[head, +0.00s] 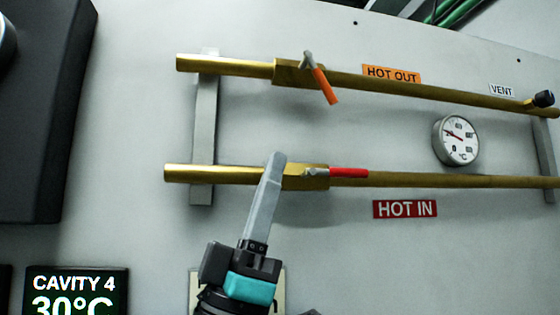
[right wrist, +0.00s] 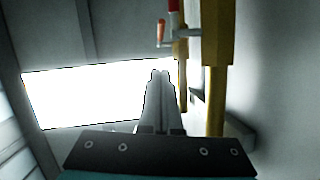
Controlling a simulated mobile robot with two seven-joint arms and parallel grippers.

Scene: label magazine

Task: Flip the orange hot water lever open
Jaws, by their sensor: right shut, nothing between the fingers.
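The orange lever (head: 325,86) hangs from a grey pivot on the valve of the upper brass pipe, left of the HOT OUT label (head: 391,75). Its handle slants down to the right, at an angle to the pipe. A small orange handle (right wrist: 162,34) also shows beyond the fingertips in the right wrist view. My right gripper (head: 277,157) is shut and empty, pointing up. It is below the orange lever and apart from it, and its fingers cover part of the lower pipe. The fingers also show in the right wrist view (right wrist: 160,76). My left gripper is out of view.
A red lever (head: 348,173) lies along the lower brass pipe (head: 430,181), just right of my fingers, above the HOT IN label (head: 405,209). A dial gauge (head: 456,140) and a black VENT knob (head: 543,99) are at the right.

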